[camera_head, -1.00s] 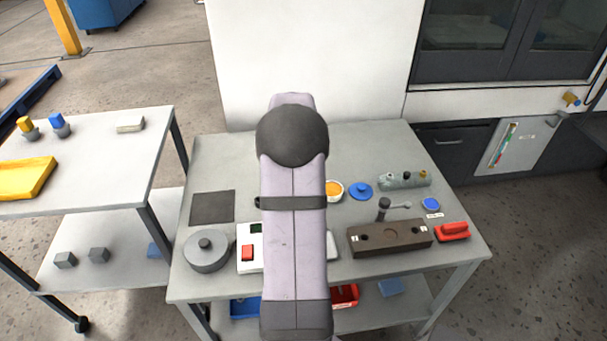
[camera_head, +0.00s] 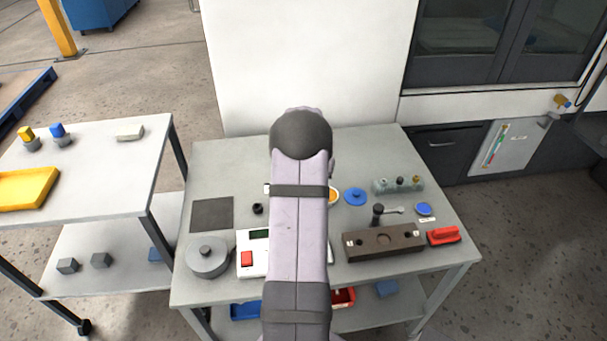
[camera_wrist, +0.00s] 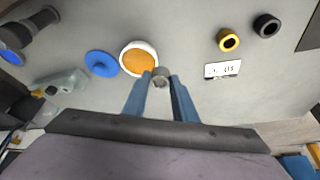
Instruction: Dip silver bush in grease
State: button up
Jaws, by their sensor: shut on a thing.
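The silver bush (camera_wrist: 162,78) is held between the tips of my gripper (camera_wrist: 161,80) in the wrist view. The fingers are shut on it. The grease is an orange fill in a white round dish (camera_wrist: 139,59), just left of the bush in the wrist view. The bush appears close beside the dish's rim; I cannot tell its height over the table. In the head view my arm hides the gripper, the bush and most of the dish, whose orange edge shows (camera_head: 333,195).
A yellow bush (camera_wrist: 228,40) and a black bush (camera_wrist: 266,25) stand near a white label (camera_wrist: 222,69). A blue lid (camera_wrist: 102,64) lies beside the dish. The head view also shows a valve body (camera_head: 398,186), a brown block (camera_head: 384,243), a red-handled tool (camera_head: 443,236) and a grey pot (camera_head: 208,258).

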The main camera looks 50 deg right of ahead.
jog(key=shift+s+d+r+m+g, duration=0.45)
jog(key=shift+d+m+g, duration=0.1)
jog(key=shift+m, duration=0.8)
jog(key=shift+s+d+r+m+g, duration=0.45)
jog(key=shift+d+r+m+g, duration=0.05)
jog(key=shift+m, duration=0.9)
jog(key=shift+s+d+r+m+g, duration=0.45)
jog(key=shift+d+m+g, duration=0.1)
jog(key=shift+m, duration=0.8)
jog(key=shift+f, duration=0.15)
jog(key=shift+f+b, duration=1.6)
jog(key=shift+f, duration=1.3)
jog(key=shift+a+f+b, duration=0.15)
jog(key=shift+f+b, duration=0.45)
jog(key=shift+b, duration=0.1)
jog(key=shift+r, duration=0.2)
notch_tip(320, 180, up, 7)
jog(key=p, duration=0.3)
jog(key=shift+p, duration=0.35)
